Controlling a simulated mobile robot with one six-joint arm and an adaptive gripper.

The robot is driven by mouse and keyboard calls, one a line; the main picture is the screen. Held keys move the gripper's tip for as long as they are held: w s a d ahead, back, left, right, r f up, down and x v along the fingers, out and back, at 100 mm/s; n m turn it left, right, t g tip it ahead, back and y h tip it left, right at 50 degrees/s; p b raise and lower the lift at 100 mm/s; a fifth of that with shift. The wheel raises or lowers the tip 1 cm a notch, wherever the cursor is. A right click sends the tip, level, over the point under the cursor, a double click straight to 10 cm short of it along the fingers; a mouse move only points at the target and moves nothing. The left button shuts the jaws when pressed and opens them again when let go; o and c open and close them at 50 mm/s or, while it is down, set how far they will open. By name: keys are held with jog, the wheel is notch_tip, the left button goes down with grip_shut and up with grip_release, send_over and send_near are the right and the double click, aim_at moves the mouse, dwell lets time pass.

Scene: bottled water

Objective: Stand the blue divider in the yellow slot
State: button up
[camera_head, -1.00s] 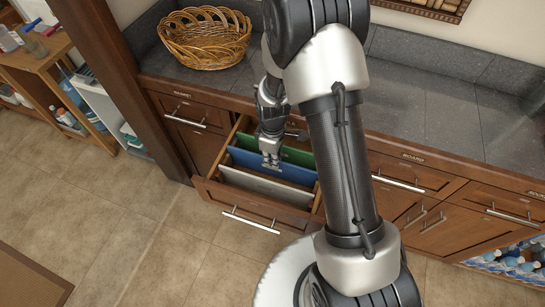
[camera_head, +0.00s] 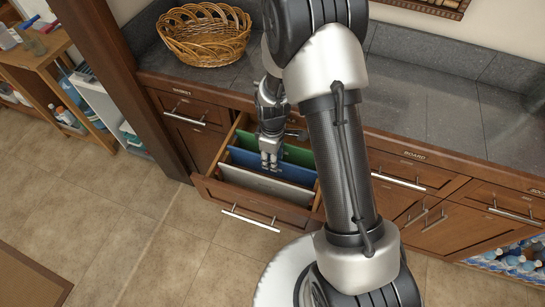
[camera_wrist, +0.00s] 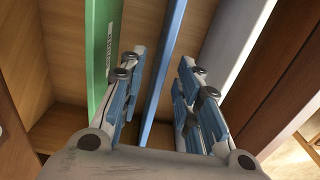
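The blue divider (camera_head: 246,160) stands on edge in the pulled-out drawer, between a green divider (camera_head: 297,155) and a whitish divider (camera_head: 265,186). My gripper (camera_head: 269,161) is over the drawer at the blue divider's top edge, pointing down. In the wrist view my gripper (camera_wrist: 158,78) is open. The blue divider (camera_wrist: 163,70) runs between the two fingers, nearer the left one, with a visible gap to the right one. The green divider (camera_wrist: 101,50) is outside the left finger and the whitish one (camera_wrist: 232,40) outside the right. I see no yellow slot.
The drawer's front panel (camera_head: 255,203) sticks out from the wooden cabinet. A wicker basket (camera_head: 204,36) sits on the grey counter (camera_head: 430,100) above. Closed drawers are on both sides. A shelf with bottles (camera_head: 60,110) stands at left. My arm hides part of the drawer's right side.

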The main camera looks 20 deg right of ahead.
notch_tip(320, 180, up, 12)
dwell(0.6)
jog(key=shift+r, duration=0.1)
dwell(0.4)
jog(key=s+r+m+t, duration=0.1)
jog(key=s+r+m, duration=0.25)
jog(key=r, duration=0.45)
jog(key=s+r+m+t, duration=0.1)
jog(key=s+r+m, duration=0.1)
jog(key=s+r, duration=0.4)
jog(key=s+r+m+t, duration=0.2)
jog(key=s+r+m, duration=0.3)
jog(key=s, duration=0.7)
jog(key=shift+r+t, duration=0.3)
jog(key=shift+r, duration=0.45)
